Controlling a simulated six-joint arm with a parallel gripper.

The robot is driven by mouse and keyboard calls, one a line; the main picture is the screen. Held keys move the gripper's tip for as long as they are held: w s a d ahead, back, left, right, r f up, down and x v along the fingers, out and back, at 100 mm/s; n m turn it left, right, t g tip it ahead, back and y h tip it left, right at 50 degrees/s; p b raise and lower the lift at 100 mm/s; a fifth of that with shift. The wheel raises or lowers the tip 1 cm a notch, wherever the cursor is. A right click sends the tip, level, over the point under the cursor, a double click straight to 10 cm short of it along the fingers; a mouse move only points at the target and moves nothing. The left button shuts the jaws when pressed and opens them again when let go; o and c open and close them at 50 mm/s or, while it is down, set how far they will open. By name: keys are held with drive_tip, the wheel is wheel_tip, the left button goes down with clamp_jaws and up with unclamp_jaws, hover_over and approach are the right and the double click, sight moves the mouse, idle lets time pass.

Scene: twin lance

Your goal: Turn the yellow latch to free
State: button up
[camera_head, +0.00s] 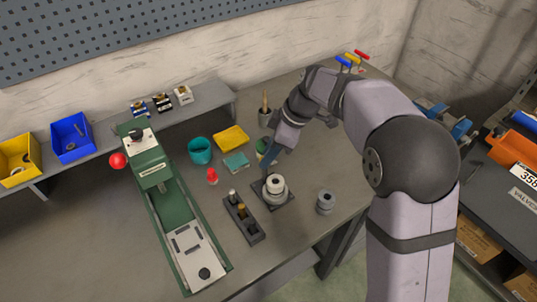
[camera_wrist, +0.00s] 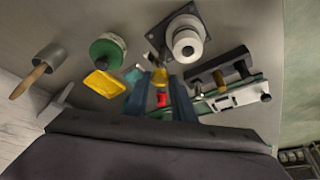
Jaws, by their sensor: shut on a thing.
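A small yellow piece, which I take for the yellow latch (camera_wrist: 158,76), shows between my fingertips in the wrist view. My gripper (camera_wrist: 160,82) is shut on it, with the two blue fingers on either side. The grey round fixture (camera_wrist: 187,43) on its dark square plate is just beyond the fingertips. In the head view my gripper (camera_head: 268,160) points down right behind the grey fixture (camera_head: 275,187). The latch cannot be made out there; the gripper hides that spot. How far the latch is turned cannot be told.
A dark block with knobs (camera_head: 242,220) and a grey cylinder (camera_head: 325,203) stand in front. The long green machine (camera_head: 165,200) is further left.

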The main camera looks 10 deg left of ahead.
idle(0.3)
drive_tip(key=o, duration=1)
drive_tip(key=b+v, duration=0.1)
drive_tip(key=v, duration=0.6)
drive_tip(key=shift+r, duration=0.2)
drive_tip(key=s+d+f+m+h, duration=0.1)
drive_tip(key=s+d+m, duration=0.1)
drive_tip(key=d+m, duration=0.1)
drive_tip(key=s+d+f+m+p, duration=0.1)
drive_tip(key=s+d+f+m, duration=0.1)
drive_tip(key=d, duration=0.4)
drive_tip(key=s+d+f+m+h+p, duration=0.1)
drive_tip(key=s+d+f+m, duration=0.1)
drive_tip(key=s+d+m, duration=0.1)
drive_tip(key=shift+d+f+m+h, duration=0.2)
drive_tip(key=shift+d+m+h, duration=0.1)
drive_tip(key=shift+d+m, duration=0.45)
drive_tip(key=shift+s+d+f+m+h+p, duration=0.35)
drive_tip(key=shift+s+d+f+m, duration=0.65)
drive_tip(key=shift+s+d+m, duration=0.9)
drive_tip(key=shift+s+d+f+m+h+p, duration=0.3)
drive_tip(key=shift+s+d+f+m, duration=0.9)
drive_tip(key=shift+s, duration=1.35)
drive_tip(key=shift+s+d+f+m+h+p, duration=0.35)
drive_tip(key=shift+s+d+f+m, duration=0.7)
drive_tip(key=shift+s+d, duration=1)
